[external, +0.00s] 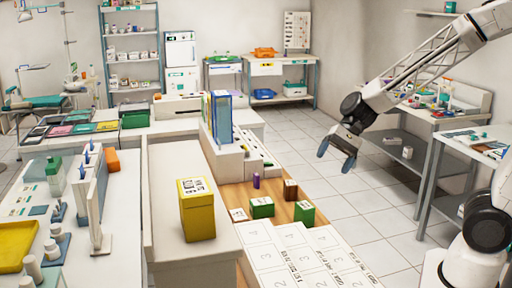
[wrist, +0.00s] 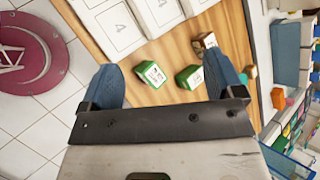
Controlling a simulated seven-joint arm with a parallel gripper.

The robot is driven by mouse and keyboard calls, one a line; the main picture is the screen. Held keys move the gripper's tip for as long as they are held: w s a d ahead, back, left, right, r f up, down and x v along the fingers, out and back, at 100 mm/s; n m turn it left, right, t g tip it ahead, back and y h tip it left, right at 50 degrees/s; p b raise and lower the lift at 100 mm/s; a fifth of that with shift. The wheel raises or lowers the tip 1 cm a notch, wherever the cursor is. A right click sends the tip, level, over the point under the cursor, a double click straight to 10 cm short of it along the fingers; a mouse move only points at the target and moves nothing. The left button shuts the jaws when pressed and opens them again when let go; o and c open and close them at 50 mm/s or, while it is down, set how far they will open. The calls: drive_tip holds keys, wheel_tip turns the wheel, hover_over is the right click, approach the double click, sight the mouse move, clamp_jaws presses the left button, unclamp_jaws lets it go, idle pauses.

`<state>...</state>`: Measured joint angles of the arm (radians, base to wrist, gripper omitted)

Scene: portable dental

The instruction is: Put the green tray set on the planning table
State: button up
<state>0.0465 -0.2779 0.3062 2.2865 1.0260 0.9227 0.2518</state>
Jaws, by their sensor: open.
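Two small green boxes with white labels sit on the wooden tabletop, one on the left (external: 262,208) and one on the right (external: 305,213). They also show in the wrist view, left (wrist: 151,74) and right (wrist: 189,77), between my fingers in the picture. A green tray-like bin (external: 135,119) stands on the back-left counter. I cannot tell which green thing is the tray set. The wooden table (external: 236,194) bears white numbered cards (external: 298,252); no label marks it as the planning table. My gripper (external: 335,157) is open and empty, raised above and right of the table. It frames the wrist view (wrist: 160,64).
A brown box (external: 290,189) and a purple item (external: 256,181) stand near the green boxes. A yellow box (external: 198,209) stands on the raised white counter at left. Blue upright folders (external: 221,118) stand behind. Shelved tables (external: 432,125) are at right; the floor between is clear.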

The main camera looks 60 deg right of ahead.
drive_tip(key=w+f+m+t+y, duration=0.25)
drive_tip(key=w+f+m, duration=0.4)
drive_tip(key=w, duration=0.45)
drive_tip(key=m+t+h, duration=0.2)
drive_tip(key=m+t, duration=0.3)
drive_tip(key=m, duration=0.4)
hover_over(267, 206)
drive_tip(key=d, duration=0.5)
wheel_tip(267, 206, down, 9)
drive_tip(key=shift+s+a+y, duration=0.25)
drive_tip(key=shift+s+y, duration=0.05)
drive_tip(key=shift+y, duration=0.05)
drive_tip(key=shift+f, duration=1.7)
drive_tip(key=shift+f+g, duration=0.15)
drive_tip(key=shift+g, duration=0.1)
drive_tip(key=shift+f, duration=1.5)
drive_tip(key=shift+x, duration=1.55)
drive_tip(key=shift+f, duration=0.1)
